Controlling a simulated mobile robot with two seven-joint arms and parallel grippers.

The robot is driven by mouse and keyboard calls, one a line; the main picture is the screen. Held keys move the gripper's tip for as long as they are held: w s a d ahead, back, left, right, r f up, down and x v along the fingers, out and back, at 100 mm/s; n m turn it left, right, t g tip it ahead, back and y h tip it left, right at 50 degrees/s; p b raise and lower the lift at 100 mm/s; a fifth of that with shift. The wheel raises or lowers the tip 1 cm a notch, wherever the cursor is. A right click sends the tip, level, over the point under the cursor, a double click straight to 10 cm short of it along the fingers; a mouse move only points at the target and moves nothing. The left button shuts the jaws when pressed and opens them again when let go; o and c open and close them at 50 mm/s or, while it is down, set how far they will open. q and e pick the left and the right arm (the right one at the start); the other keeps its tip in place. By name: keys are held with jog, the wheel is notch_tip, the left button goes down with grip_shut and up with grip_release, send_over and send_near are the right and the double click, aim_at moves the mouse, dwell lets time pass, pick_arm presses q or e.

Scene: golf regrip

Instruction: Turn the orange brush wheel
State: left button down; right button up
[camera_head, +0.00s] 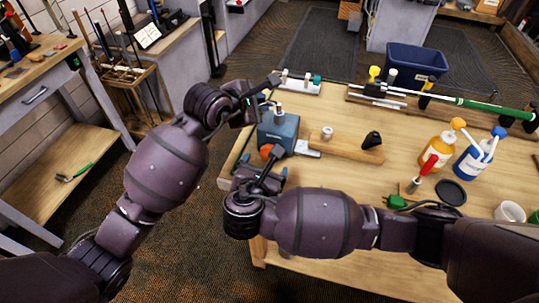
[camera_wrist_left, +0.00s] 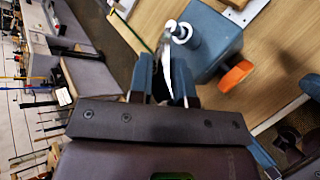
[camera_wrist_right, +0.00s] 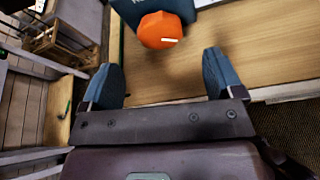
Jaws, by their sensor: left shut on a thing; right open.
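The orange brush wheel (camera_head: 271,152) sits on the near side of a blue box-shaped device (camera_head: 279,130) at the table's left end. In the left wrist view the wheel (camera_wrist_left: 236,76) is right of my left fingers. My left gripper (camera_head: 264,106) is shut on a shiny metal lever (camera_wrist_left: 168,65) beside the device's top post; its exact shape is partly hidden by the fingers. My right gripper (camera_head: 265,171) is open and empty just in front of the wheel. In the right wrist view the wheel (camera_wrist_right: 160,30) lies beyond the open fingertips, apart from them.
A wooden block (camera_head: 340,147) with a black knob stands right of the device. An orange bottle (camera_head: 436,152), a blue bottle (camera_head: 474,162) and a black disc (camera_head: 450,192) are further right. A club with a green grip (camera_head: 495,107) lies along the back near a blue bin (camera_head: 415,60).

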jog(key=x, duration=0.6)
jog(key=shift+w+f, duration=0.2)
jog(key=shift+w, duration=0.15)
